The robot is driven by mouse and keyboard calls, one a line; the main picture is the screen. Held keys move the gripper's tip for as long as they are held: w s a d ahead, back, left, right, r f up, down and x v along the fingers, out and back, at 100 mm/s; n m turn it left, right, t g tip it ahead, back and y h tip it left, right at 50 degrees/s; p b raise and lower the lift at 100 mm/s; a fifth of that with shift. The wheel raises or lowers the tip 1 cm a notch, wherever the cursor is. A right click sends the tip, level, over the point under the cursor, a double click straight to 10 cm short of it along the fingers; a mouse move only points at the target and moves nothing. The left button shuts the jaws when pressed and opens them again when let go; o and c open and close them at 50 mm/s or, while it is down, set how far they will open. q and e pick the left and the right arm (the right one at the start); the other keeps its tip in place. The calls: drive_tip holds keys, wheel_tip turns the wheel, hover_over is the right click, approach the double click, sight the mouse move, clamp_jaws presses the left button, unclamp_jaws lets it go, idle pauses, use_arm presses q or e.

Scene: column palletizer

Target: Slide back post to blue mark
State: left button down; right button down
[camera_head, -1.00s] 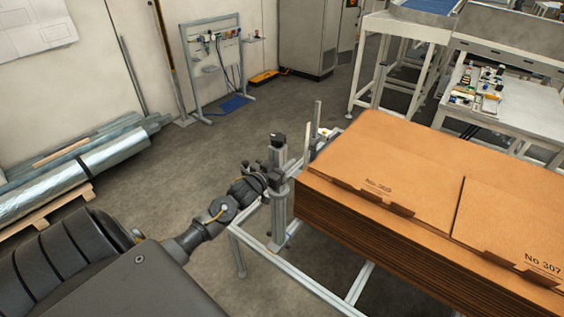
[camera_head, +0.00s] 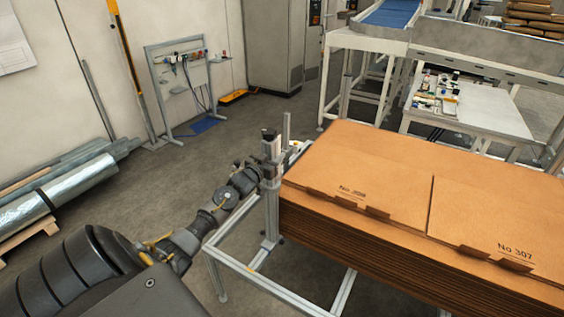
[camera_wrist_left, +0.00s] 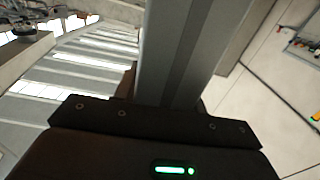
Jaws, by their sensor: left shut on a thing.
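The back post is an upright grey aluminium profile (camera_head: 271,205) at the left corner of the cardboard stack, standing on the metal frame (camera_head: 238,262). My left gripper (camera_head: 262,172) is shut on the post's upper part. In the left wrist view the post (camera_wrist_left: 185,55) rises from between my jaws, which are mostly hidden behind the dark gripper body. A second, thinner upright (camera_head: 287,127) stands just behind. I cannot make out a blue mark on the frame. My right gripper is not in view.
The stack of brown cardboard blanks (camera_head: 400,175) fills the right side, close against the post. Wrapped rolls (camera_head: 45,190) lie on a pallet at left. A tool stand (camera_head: 180,85) and a white table (camera_head: 480,110) stand farther back. The floor between is clear.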

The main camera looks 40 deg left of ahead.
use_arm(q)
drive_tip(key=shift+r, duration=0.2)
drive_tip(key=c, duration=1.2)
unclamp_jaws()
drive_tip(key=o, duration=0.4)
drive_tip(key=shift+w+f, duration=0.2)
drive_tip(key=shift+w, duration=0.05)
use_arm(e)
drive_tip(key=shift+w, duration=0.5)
use_arm(q)
drive_tip(key=shift+s, duration=0.15)
drive_tip(key=shift+s+d+b, duration=0.3)
drive_tip(key=shift+s, duration=1.45)
drive_tip(key=shift+s+d+b, duration=0.3)
drive_tip(key=shift+s+b, duration=0.05)
drive_tip(key=shift+s, duration=1.4)
drive_tip(key=shift+s+d+b, duration=0.3)
drive_tip(key=shift+s, duration=1.45)
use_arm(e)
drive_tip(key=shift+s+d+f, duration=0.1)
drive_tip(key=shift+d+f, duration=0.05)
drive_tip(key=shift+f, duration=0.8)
